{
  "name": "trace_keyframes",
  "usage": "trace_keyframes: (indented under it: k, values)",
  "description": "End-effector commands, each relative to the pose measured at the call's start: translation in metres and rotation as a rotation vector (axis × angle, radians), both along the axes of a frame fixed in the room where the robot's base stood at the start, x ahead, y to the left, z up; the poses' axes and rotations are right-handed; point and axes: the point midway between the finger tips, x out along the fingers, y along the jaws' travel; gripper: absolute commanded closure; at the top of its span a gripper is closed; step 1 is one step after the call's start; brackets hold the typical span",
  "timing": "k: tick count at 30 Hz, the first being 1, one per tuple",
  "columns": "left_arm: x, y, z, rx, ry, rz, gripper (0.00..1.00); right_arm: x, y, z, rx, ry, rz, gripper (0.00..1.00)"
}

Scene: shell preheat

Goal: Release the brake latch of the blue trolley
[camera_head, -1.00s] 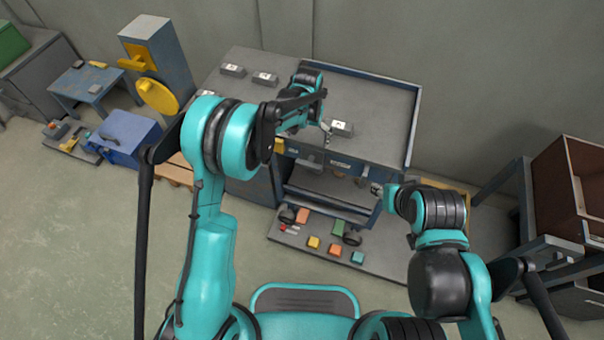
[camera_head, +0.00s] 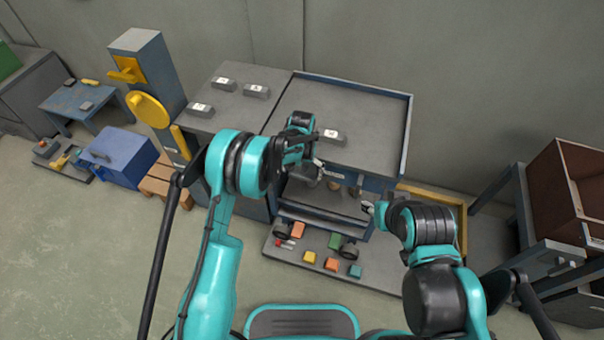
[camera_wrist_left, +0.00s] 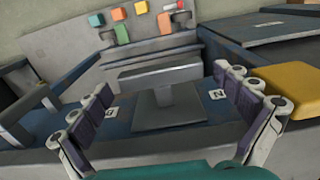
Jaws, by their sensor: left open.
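The blue trolley (camera_head: 402,148) stands in the middle of the head view, with a grey top and wheels below. My left gripper (camera_head: 322,172) is at its front face, just below the top edge. In the left wrist view a grey T-shaped handle (camera_wrist_left: 165,75), apparently the brake latch, stands on a blue panel. My left gripper (camera_wrist_left: 165,112) is open, with its fingers on either side of this handle and apart from it. Small white labels, one marked N, show near the fingers. My right gripper (camera_head: 368,208) is right of the trolley's front; its jaws are too small to read.
A grey floor plate (camera_head: 385,278) with several coloured blocks lies before the trolley. A yellow part (camera_wrist_left: 285,88) sits beside a finger in the left wrist view. A grey cabinet with a yellow disc (camera_head: 148,108) stands left, and a brown bin (camera_head: 570,190) right.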

Motion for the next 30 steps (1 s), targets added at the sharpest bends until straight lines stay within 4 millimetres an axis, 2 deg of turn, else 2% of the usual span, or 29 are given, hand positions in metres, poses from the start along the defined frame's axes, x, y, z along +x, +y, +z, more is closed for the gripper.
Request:
trace_keyframes:
  k: [4,9,20,30]
  values:
    - [0.0000,0.0000,0.0011,0.000,0.000,0.000,0.00,0.0001,0.0000,0.0009,0.000,0.000,0.000,0.60]
    - [0.0000,0.0000,0.0012,0.000,0.000,0.000,0.43,0.0001,0.0000,0.0009,0.000,0.000,0.000,0.60]
    - [-0.0005,-0.0015,0.0009,0.030,-0.010,-0.001,0.43,0.0000,0.0000,0.0000,0.000,0.000,0.000,0.60]
    - [-0.0024,-0.0081,-0.0009,0.226,-0.074,-0.004,0.43,0.0000,0.0000,-0.0062,0.000,0.000,0.000,0.60]
